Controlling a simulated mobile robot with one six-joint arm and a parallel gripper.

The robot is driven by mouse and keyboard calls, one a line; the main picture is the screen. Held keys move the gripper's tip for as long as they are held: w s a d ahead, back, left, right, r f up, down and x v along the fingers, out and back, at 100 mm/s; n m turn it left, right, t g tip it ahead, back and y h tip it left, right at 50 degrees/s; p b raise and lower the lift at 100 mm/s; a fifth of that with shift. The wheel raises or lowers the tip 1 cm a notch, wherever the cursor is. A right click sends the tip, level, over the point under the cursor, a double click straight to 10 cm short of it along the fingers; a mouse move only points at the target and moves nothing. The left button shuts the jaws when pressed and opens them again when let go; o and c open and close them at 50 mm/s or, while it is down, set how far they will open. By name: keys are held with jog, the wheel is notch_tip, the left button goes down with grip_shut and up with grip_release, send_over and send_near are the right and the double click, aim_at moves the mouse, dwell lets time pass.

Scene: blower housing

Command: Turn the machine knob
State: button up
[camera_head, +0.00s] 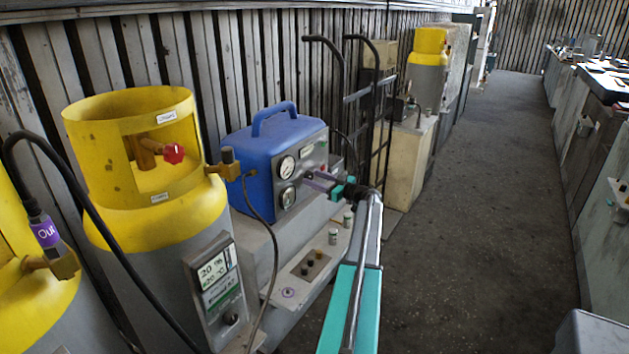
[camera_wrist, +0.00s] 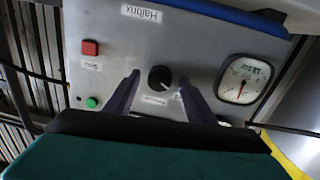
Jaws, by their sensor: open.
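The machine is a blue box (camera_head: 256,150) with a handle on top and a grey front panel with two round dials, on a grey ledge in the head view. My gripper (camera_head: 313,181) is in front of this panel, reaching from the lower right. In the wrist view the black round knob (camera_wrist: 159,77) with a pale pointer mark sits on the grey panel (camera_wrist: 200,50). My gripper (camera_wrist: 157,84) has its two purple fingers apart, one on each side of the knob in the picture. I cannot tell whether they touch it. In the head view the knob is hidden.
In the wrist view a red button (camera_wrist: 90,47) and a green button (camera_wrist: 91,103) are left of the knob, and a white dial (camera_wrist: 244,80) is right. A yellow-topped cylinder (camera_head: 150,220) and hose stand left of the machine. The aisle floor (camera_head: 480,200) is clear.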

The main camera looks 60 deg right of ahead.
jog(key=shift+c, duration=0.3)
jog(key=c, duration=1)
jog(key=shift+a+f, duration=0.2)
jog(key=shift+a, duration=0.05)
jog(key=shift+d+r, duration=0.1)
jog(key=shift+b, duration=0.3)
